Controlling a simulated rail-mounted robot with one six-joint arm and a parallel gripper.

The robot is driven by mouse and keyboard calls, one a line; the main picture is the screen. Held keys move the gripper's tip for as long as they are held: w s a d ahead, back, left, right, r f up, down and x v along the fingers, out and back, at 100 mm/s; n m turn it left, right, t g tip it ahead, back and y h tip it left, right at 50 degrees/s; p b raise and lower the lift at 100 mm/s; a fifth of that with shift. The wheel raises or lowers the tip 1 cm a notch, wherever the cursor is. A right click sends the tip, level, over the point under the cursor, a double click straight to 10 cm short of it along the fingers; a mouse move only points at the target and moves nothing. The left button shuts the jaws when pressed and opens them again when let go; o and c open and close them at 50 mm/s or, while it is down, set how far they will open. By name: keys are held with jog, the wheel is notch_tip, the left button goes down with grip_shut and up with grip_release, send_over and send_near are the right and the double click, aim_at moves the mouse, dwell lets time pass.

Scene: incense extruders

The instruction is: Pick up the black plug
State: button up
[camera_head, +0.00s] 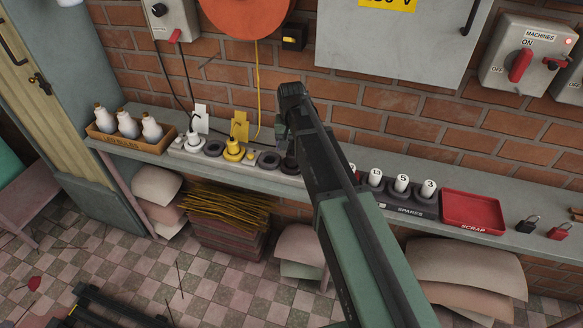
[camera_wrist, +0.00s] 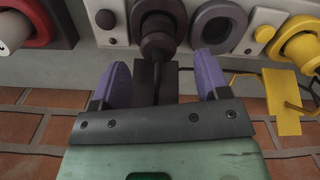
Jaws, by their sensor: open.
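The black plug (camera_wrist: 158,42) sits in a dark round socket of the power strip, with its black cord and a dark tag (camera_wrist: 145,78) beside it in the wrist view. In the head view the black plug (camera_head: 290,162) is mostly hidden by my gripper and arm. My gripper (camera_wrist: 163,68) is open and empty. Its two purple fingers stand one on each side of the plug's cord and tag, and I see no contact with the plug body. In the head view my gripper (camera_head: 283,128) is over the strip, close to the wall.
On the strip (camera_head: 180,148) are a yellow plug (camera_head: 232,146), a white plug (camera_head: 192,138) and empty grey sockets. A spares rack (camera_head: 405,207) and red scrap tray (camera_head: 472,212) are to the right. A bottle crate (camera_head: 125,140) is left. The brick wall is close behind.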

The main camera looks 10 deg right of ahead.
aim_at(292, 152)
notch_tip(292, 152, down, 5)
jog(key=b, duration=0.5)
jog(key=shift+f, duration=0.2)
jog(key=shift+r, duration=0.25)
jog(key=c, duration=1)
